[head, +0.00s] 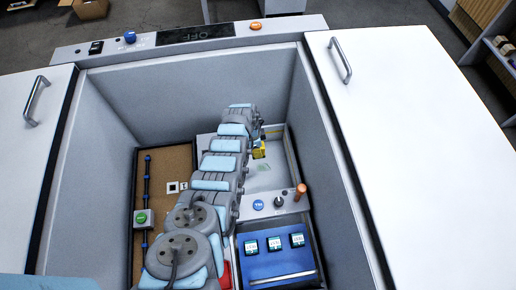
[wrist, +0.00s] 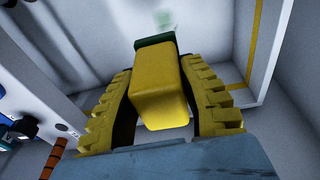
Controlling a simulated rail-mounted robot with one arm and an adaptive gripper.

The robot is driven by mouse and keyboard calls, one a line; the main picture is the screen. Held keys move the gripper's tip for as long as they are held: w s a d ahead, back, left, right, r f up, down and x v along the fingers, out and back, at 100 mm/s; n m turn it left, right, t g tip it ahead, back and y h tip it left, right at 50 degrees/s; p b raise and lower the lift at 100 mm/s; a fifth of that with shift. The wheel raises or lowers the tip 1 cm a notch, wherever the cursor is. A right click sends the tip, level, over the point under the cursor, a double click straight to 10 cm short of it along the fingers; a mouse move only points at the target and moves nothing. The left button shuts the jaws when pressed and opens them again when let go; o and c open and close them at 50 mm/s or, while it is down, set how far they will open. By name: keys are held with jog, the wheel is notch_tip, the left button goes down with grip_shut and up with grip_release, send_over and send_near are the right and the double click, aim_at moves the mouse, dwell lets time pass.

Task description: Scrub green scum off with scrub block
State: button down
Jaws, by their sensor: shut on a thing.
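My gripper (wrist: 157,70) is shut on the scrub block (wrist: 161,95), a yellow block with a dark green pad at its far end. The yellow fingers press on its two sides. In the head view the yellow block (head: 259,150) shows at the end of my arm, over the white tray (head: 283,150) at the back right of the deep bay. A faint green scum patch (wrist: 165,20) shows on the pale surface beyond the pad. It also shows dimly in the head view (head: 264,168). I cannot tell whether the pad touches the surface.
An orange-brown handle (head: 300,192) and a black knob (head: 279,202) stand on the ledge in front of the tray. A blue panel (head: 273,258) with three small displays lies nearer. A brown board (head: 175,165) is left of my arm. Grey walls enclose the bay.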

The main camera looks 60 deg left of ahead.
notch_tip(320, 180, down, 13)
jog(key=b, duration=1.2)
jog(key=shift+w, duration=0.15)
jog(key=shift+f+b, duration=0.6)
jog(key=shift+f, duration=0.4)
jog(key=shift+w+d, duration=0.1)
jog(key=shift+w, duration=0.15)
jog(key=shift+r+p, duration=2.45)
